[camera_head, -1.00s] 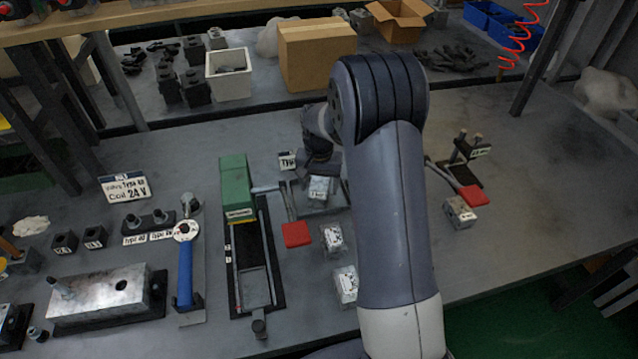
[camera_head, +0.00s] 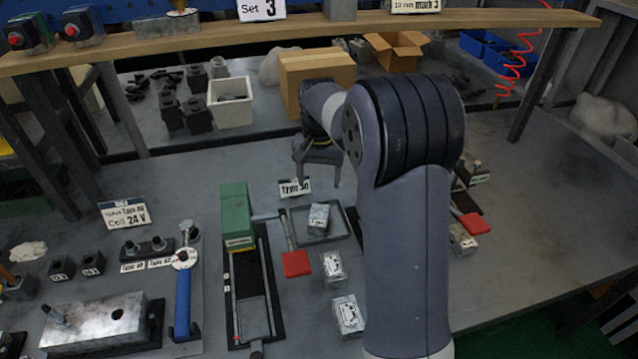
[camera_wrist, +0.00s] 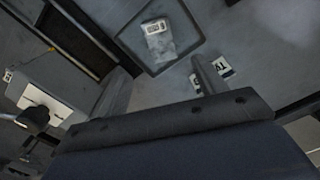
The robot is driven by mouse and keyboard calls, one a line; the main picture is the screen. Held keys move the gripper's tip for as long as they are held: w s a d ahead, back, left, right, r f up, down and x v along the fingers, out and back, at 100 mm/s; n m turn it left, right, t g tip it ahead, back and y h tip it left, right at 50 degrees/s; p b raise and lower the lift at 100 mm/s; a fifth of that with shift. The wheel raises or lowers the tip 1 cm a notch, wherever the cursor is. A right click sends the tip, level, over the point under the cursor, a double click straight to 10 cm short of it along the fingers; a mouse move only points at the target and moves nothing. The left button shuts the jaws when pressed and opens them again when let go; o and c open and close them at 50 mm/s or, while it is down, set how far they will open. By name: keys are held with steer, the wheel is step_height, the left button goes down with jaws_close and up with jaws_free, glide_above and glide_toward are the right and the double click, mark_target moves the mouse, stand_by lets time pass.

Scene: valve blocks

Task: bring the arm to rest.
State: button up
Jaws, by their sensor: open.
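My arm (camera_head: 408,240) rises in front of the bench in the head view, its forearm bent away to the back left. My gripper (camera_head: 317,184) points down with its fingers apart, above the bench behind the tray. Nothing shows between the fingers. A small grey valve block with a white label (camera_head: 319,218) lies in the shallow dark tray (camera_head: 343,235), apart from the gripper. In the wrist view the labelled block (camera_wrist: 158,38) lies in the tray (camera_wrist: 196,40).
A green block (camera_head: 236,212) on a black fixture stands left of the tray. Two labelled blocks (camera_head: 333,268) (camera_head: 348,314) and a red-handled tool (camera_head: 296,263) lie in front. The bench's right side is mostly clear.

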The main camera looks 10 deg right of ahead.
mark_target(319, 215)
step_height(319, 215, down, 12)
steer(key=shift+f, duration=0.2)
steer(key=shift+r, duration=2)
